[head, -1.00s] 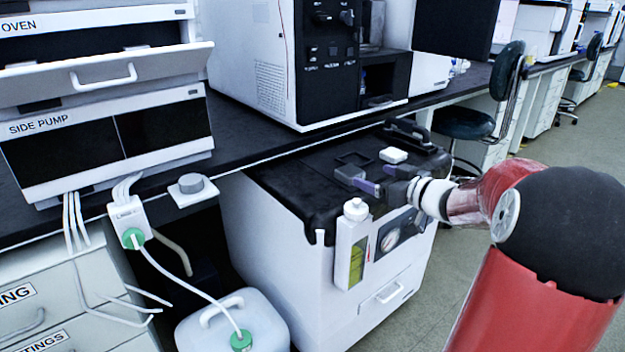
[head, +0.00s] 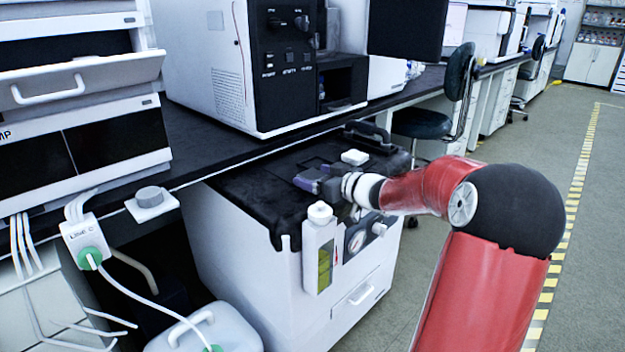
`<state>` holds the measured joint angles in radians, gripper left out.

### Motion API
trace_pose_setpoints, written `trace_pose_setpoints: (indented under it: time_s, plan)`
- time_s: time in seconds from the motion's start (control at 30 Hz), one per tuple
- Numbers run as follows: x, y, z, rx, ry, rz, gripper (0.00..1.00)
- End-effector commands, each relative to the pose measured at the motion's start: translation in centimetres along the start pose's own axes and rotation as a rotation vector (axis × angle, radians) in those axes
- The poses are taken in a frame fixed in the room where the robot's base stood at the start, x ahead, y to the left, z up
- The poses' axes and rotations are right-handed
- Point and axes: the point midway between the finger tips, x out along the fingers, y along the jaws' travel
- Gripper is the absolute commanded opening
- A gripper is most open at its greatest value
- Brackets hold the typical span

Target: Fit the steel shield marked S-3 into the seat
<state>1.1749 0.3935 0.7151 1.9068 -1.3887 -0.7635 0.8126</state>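My gripper (head: 318,181) is low over the black top of the white cabinet, reaching in from the right. Its fingers look dark with a purple-grey patch; they are small, and I cannot tell how far apart they are or whether anything is between them. A square dark outline (head: 312,166) on the cabinet top lies just behind the fingers; it may be the seat, but this is unclear. No steel shield and no S-3 mark can be made out in the head view.
A small white block (head: 355,157) lies on the cabinet top (head: 262,195) behind my gripper. A white-capped bottle (head: 319,250) hangs at the cabinet's front beside a gauge (head: 357,242). The bench (head: 205,150) edge runs behind. A stool (head: 425,123) stands at the back right.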

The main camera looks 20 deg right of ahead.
Motion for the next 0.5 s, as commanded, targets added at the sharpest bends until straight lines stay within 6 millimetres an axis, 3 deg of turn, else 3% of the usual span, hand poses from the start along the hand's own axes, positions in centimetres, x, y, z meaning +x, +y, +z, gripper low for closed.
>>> trace_pose_setpoints:
  time_s: [0.07, 0.4, 0.5]
  plan:
    - [-0.02, 0.01, 0.00, 0.000, 0.000, 0.000, 0.67]
    - [-0.03, 0.01, -0.04, 0.000, 0.001, 0.000, 0.22]
    - [-0.03, 0.01, -0.04, 0.000, 0.001, 0.000, 0.21]
